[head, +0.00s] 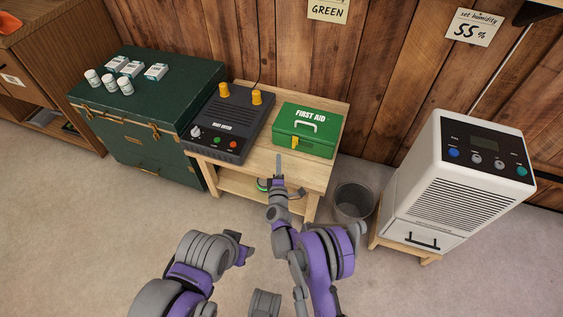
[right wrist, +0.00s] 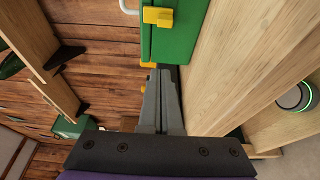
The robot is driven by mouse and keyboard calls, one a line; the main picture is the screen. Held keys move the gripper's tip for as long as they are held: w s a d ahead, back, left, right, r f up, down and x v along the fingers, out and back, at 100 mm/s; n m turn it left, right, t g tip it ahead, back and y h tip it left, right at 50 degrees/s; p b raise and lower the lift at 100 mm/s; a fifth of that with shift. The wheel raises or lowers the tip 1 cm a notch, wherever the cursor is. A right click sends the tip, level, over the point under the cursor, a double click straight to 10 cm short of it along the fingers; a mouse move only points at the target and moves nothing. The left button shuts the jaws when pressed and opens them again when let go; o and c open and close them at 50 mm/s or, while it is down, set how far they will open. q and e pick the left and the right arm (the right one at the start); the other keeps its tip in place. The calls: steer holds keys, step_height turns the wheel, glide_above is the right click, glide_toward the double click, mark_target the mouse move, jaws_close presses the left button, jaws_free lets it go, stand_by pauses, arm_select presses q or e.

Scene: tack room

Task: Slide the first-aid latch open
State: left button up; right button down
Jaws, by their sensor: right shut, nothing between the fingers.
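The green first-aid box (head: 315,149) with a pale handle stands on the wooden table (head: 258,160). Its yellow latch (head: 295,142) is on the front, left of centre. My right gripper (head: 279,158) points at the box's front left corner, its fingers shut and empty. In the right wrist view the fingertips (right wrist: 161,74) are close to the box (right wrist: 180,40). The latch (right wrist: 157,16) lies past them, and a second yellow piece (right wrist: 148,64) shows at the tips. I cannot tell whether they touch. My left gripper (head: 243,250) is low over the floor; its fingers are unclear.
A dark device (head: 230,125) with yellow knobs stands left of the box. A green chest (head: 150,110) with several bottles and cartons is at the left. A mesh bin (head: 352,200) and a white dehumidifier (head: 465,180) stand at the right. The table's lower shelf holds small items.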

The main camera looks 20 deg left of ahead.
mark_target(294, 142)
steer(key=b+x, duration=0.1)
steer(key=x, duration=0.6)
steer(key=shift+w+f, duration=0.15)
steer(key=shift+d+b, duration=0.4)
steer(key=shift+d, duration=0.8)
arm_select(q)
steer(key=shift+s+x, duration=0.25)
steer(key=shift+x, duration=1)
arm_select(e)
steer(key=shift+d, duration=0.75)
